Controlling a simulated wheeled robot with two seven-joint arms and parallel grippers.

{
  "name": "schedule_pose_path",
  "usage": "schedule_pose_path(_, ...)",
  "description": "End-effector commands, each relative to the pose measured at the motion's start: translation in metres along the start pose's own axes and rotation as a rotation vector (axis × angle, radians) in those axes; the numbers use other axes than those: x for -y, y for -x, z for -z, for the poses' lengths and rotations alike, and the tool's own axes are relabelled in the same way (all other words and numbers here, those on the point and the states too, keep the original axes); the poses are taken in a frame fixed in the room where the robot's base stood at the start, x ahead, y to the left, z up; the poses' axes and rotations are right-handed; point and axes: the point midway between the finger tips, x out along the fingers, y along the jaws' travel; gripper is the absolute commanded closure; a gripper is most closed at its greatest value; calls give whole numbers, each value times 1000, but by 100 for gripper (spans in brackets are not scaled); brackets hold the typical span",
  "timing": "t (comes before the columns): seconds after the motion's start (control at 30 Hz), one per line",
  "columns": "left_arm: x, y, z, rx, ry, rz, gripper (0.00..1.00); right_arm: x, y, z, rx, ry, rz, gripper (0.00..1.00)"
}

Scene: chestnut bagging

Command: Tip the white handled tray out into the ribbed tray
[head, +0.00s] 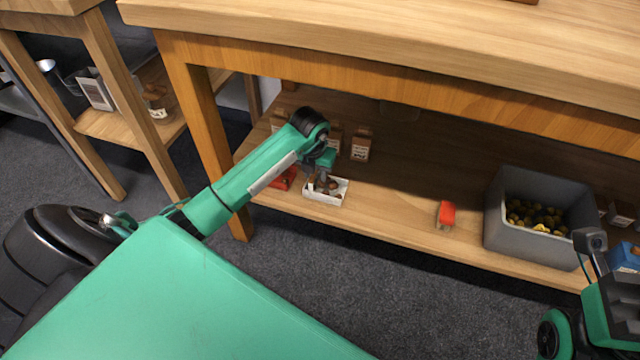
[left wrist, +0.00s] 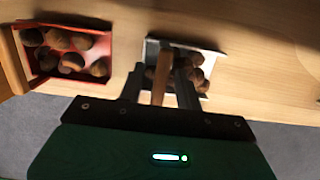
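The white tray (head: 340,196) holds several brown chestnuts and sits on the lower shelf near its front edge. It also shows in the left wrist view (left wrist: 212,46), with a wooden handle (left wrist: 162,76) standing up from it. My left gripper (head: 322,180) is down at the white tray. In the left wrist view its two fingers (left wrist: 160,92) stand apart on either side of the handle, with gaps showing. I cannot pick out a ribbed tray for certain. Part of my right arm (head: 612,300) shows at the right edge; its fingertips cannot be made out.
A red tray (left wrist: 20,60) of chestnuts lies left of the white tray. A grey bin (head: 510,240) of chestnuts and a small red-topped object (head: 446,214) stand further right on the shelf. Small bags (head: 360,145) stand behind. The tabletop (head: 400,40) overhangs the shelf.

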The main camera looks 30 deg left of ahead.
Motion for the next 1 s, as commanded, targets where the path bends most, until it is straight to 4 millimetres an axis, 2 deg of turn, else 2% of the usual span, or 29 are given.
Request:
schedule_pose_path(0.07,0,0,0,0,0,0,65,0,0,0,0,0,0,64)
schedule_pose_path(0.23,0,0,0,0,0,0,97,0,1,0,1,1,0,64)
schedule_pose_path(0.27,0,0,0,0,0,0,100,0,1,0,2,1,-1,64)
schedule_pose_path(0.47,0,2,-1,1,0,0,100,-1,0,-2,8,3,3,64)
schedule_pose_path(1.0,0,44,-7,1,0,-1,100,-3,-40,-3,3,1,1,64)
